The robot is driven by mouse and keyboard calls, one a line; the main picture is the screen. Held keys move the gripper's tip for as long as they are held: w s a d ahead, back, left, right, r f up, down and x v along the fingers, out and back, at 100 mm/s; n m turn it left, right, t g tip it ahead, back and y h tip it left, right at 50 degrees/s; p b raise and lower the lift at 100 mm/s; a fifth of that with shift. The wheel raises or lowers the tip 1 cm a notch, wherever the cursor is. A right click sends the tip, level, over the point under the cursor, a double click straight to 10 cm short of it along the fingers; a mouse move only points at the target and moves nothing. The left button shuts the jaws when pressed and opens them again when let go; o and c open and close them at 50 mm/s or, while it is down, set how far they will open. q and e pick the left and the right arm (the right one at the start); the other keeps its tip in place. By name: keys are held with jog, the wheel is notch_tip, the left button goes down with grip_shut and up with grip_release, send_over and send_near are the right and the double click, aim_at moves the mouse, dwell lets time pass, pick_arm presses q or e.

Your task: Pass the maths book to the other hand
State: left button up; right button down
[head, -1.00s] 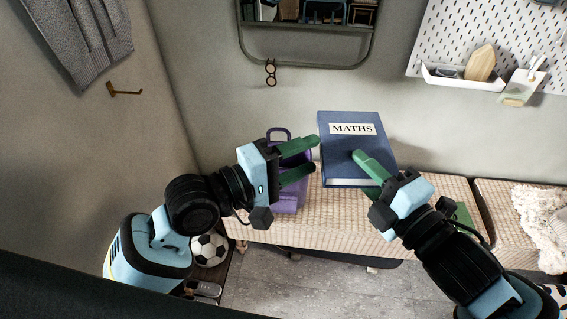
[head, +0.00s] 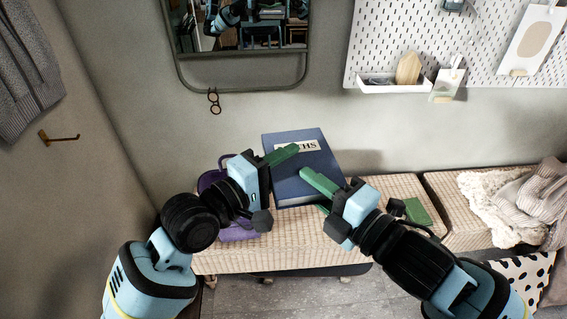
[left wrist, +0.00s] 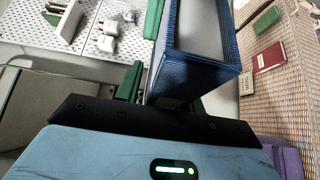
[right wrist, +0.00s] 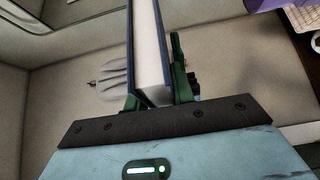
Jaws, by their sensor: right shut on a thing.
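The maths book (head: 312,180) is dark blue with a white title label, held up in front of the wall above the wicker bench. My right gripper (head: 315,190) is shut on its lower right part; in the right wrist view the book (right wrist: 150,45) stands between the green fingers. My left gripper (head: 284,156) is at the book's left edge, one finger in front of the cover, the other hidden behind it. In the left wrist view the book (left wrist: 205,70) lies between the left fingers, with a gap beside one finger, so this gripper looks open.
A purple bag (head: 238,231) stands on the wicker bench (head: 225,262) behind my left gripper. A green book (head: 417,211) lies on the bench to the right, and a red book (left wrist: 269,56) shows in the left wrist view. A mirror (head: 243,87) and pegboard (head: 400,40) hang behind.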

pick_arm(q)
grip_shut()
jog(key=shift+r, duration=0.1)
pick_arm(e)
jog(key=c, duration=1.1)
grip_release()
jog(key=shift+d, duration=0.1)
jog(key=w+d+f+m+t+h, duration=0.1)
jog(key=d+m+t+h, duration=0.25)
jog(key=d, duration=0.25)
jog(key=s+d+f+m+g+h, duration=0.15)
jog(key=f+m, duration=0.25)
jog(key=f, duration=0.4)
jog(key=s+d+f+m+g+h, duration=0.1)
jog(key=s+d+f+m+g, duration=0.1)
jog(key=f+m, duration=0.45)
jog(key=s+d+f+m+g+h, duration=0.1)
jog(key=s+f+m, duration=0.4)
jog(key=s+f, duration=0.5)
jog(key=s+d+f+m+g+h, duration=0.2)
jog(key=s+d+f+m+g, duration=0.1)
jog(key=s+f, duration=0.7)
notch_tip(320, 180, down, 3)
jog(key=shift+s+f+m+g+h, duration=0.2)
jog(key=shift+s+m+g+h, duration=0.25)
jog(key=shift+m, duration=0.55)
